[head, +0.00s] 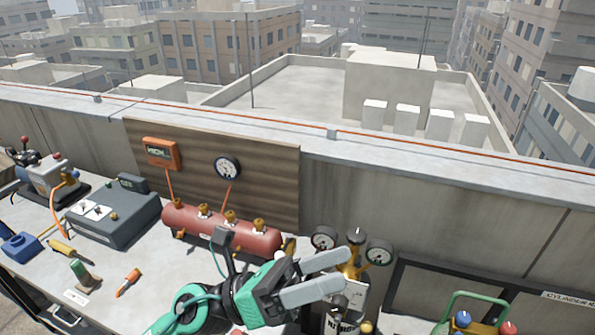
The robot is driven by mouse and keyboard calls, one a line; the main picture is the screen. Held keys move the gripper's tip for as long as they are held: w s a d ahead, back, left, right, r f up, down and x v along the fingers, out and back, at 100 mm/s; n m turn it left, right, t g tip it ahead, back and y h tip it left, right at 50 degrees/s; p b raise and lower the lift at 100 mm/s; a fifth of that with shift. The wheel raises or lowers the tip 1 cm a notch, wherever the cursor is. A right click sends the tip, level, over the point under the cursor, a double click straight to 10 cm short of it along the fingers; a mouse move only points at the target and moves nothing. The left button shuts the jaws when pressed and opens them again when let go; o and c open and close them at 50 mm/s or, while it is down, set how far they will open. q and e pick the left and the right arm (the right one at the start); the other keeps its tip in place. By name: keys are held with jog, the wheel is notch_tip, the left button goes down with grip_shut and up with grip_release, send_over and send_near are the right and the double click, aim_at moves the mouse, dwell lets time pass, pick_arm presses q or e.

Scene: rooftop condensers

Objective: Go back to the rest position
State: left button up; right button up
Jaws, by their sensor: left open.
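My left gripper (338,273), with black and teal links and two grey fingers, reaches in at the bottom centre of the head view. Its fingers are apart and point to the right. I see nothing held between them. They show in front of a brass regulator with two round gauges (379,252), hiding part of it and of the labelled cylinder below. I cannot tell whether they touch it. My right gripper is not in view.
A red horizontal tank (222,228) with brass valves stands left of the gripper, before a wooden board (265,165). A grey case (115,213), a yellow-handled tool (70,251) and an orange tool (128,283) lie on the bench. A green-handled cylinder carrier (475,305) is at right.

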pick_arm(q)
jog(key=w+a+f+n+t+y, duration=0.1)
jog(key=w+a+n+t+y, duration=0.45)
jog(key=n+t, duration=0.6)
jog(key=w+a+f+n+t+y, duration=0.2)
jog(key=w+a+n+t+y, duration=0.35)
jog(key=n+t, duration=0.6)
jog(key=a+f+n+g+y, duration=0.4)
jog(key=a+f+n+y, duration=0.15)
jog(key=f+n, duration=0.25)
jog(key=a+f+n+g+y, duration=0.3)
jog(key=a+f+n+y, duration=0.25)
jog(key=f+n, duration=0.25)
jog(key=s+a+f+n+g+y, duration=0.1)
jog(key=s+a+f+n+g, duration=0.15)
jog(key=s+f+g, duration=0.55)
jog(key=s+a+f+n+g, duration=0.2)
jog(key=s+f+n+g, duration=0.25)
jog(key=s+f, duration=0.65)
notch_tip(320, 180, down, 30)
jog(key=s+m+g, duration=0.1)
jog(key=s+g, duration=0.1)
jog(key=s+a+f, duration=0.3)
jog(key=s+f, duration=1.6)
jog(key=f, duration=0.1)
jog(key=shift+g, duration=0.45)
jog(key=shift+a, duration=0.1)
